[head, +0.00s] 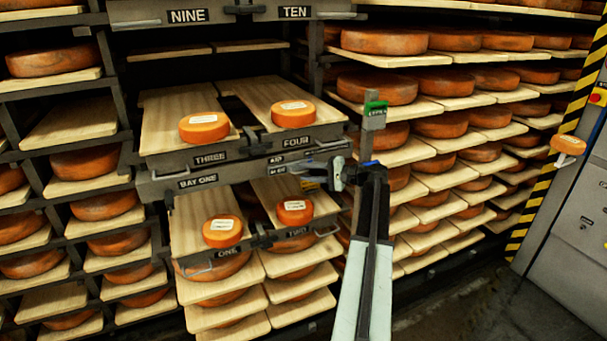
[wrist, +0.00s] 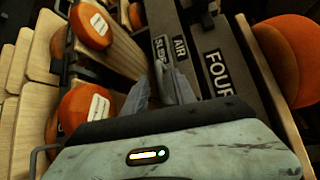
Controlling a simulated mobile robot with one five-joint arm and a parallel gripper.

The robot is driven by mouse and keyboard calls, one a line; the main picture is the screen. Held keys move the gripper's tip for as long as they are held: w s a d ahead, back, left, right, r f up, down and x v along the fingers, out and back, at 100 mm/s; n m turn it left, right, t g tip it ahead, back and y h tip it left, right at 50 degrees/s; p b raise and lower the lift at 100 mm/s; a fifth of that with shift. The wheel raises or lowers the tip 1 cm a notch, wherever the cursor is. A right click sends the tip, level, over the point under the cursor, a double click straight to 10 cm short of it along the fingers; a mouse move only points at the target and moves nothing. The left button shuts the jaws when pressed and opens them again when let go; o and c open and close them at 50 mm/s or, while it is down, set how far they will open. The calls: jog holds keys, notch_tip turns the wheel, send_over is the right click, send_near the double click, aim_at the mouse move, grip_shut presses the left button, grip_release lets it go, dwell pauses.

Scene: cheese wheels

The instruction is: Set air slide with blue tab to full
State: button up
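The air slide's label plate (head: 291,160), reading AIR and a second line, is on the grey rail beside the FOUR plate. In the wrist view the AIR SLIDE lettering (wrist: 170,47) runs along a dark bar just beyond my fingers. A small blue piece (head: 369,163) shows right of my gripper in the head view; I cannot tell whether it is the slide's tab. My gripper (head: 312,178) is in front of the rail below the FOUR plate. The slide's setting cannot be read.
Cheese wheels sit on boards above plates THREE (head: 210,158) and FOUR (head: 297,141), with more below. A post with a green tag (head: 375,107) stands right of the rail. Shelves of cheese (head: 440,126) fill the back. A grey cabinet (head: 575,220) is at right.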

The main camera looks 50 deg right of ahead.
jog(key=shift+x, duration=1.1)
grip_shut()
dwell(0.6)
